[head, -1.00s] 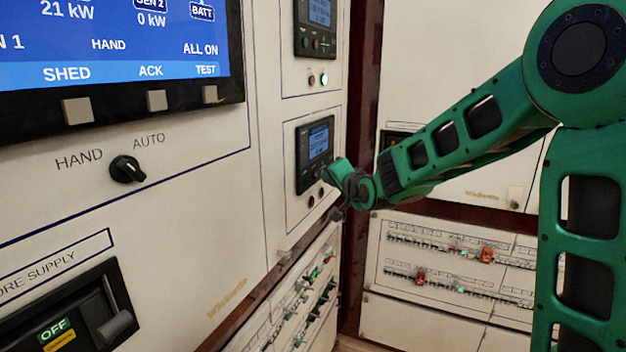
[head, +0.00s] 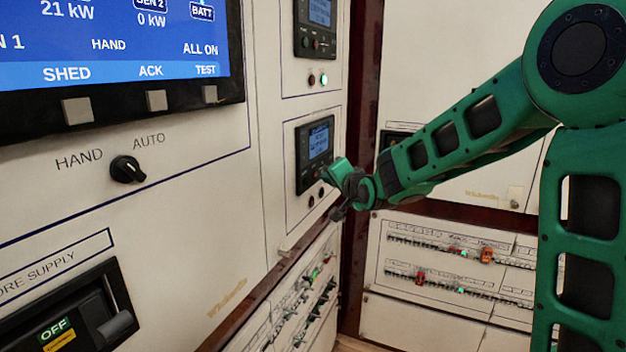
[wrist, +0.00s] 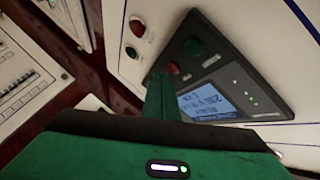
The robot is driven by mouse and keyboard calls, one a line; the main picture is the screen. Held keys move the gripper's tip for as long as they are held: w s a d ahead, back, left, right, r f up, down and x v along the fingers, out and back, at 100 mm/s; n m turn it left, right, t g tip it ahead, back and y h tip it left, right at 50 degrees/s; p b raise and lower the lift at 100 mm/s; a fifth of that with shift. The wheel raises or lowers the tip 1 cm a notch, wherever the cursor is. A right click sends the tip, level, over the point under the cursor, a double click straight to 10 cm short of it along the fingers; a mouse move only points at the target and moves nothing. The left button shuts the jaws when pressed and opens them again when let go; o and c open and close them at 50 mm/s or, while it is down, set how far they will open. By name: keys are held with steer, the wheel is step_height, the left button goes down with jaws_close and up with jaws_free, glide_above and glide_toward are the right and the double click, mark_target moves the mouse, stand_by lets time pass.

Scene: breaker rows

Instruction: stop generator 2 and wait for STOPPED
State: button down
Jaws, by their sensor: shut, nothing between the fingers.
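The lower generator controller (head: 315,152) is a dark box with a lit blue screen on the side panel. I cannot read its number. In the wrist view its screen (wrist: 217,98) shows at an angle, with a red button (wrist: 173,67) and a green button (wrist: 194,47) beside it. My gripper (head: 327,173) is at this controller's lower right edge. In the wrist view the shut, empty green fingers (wrist: 160,80) end right beside the red button. I cannot tell whether they touch it. The main display (head: 110,40) reads 0 kW under GEN 2.
An upper controller (head: 318,25) has a lit green lamp (head: 323,79) below it. Two lamps, one red (wrist: 137,27), sit near the lower controller. A HAND/AUTO knob (head: 127,169) is at left. Breaker rows (head: 450,265) are low at right.

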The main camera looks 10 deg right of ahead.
steer(key=shift+a, duration=0.1)
steer(key=shift+w+a+r, duration=0.1)
steer(key=shift+a, duration=0.2)
steer(key=shift+w+a, duration=0.25)
steer(key=shift+a, duration=0.05)
stand_by(1.1)
steer(key=shift+s+d, duration=0.5)
steer(key=shift+d, duration=0.15)
steer(key=shift+s+d, duration=0.75)
steer(key=shift+d, duration=0.3)
steer(key=shift+s+d, duration=0.7)
steer(key=shift+d, duration=0.3)
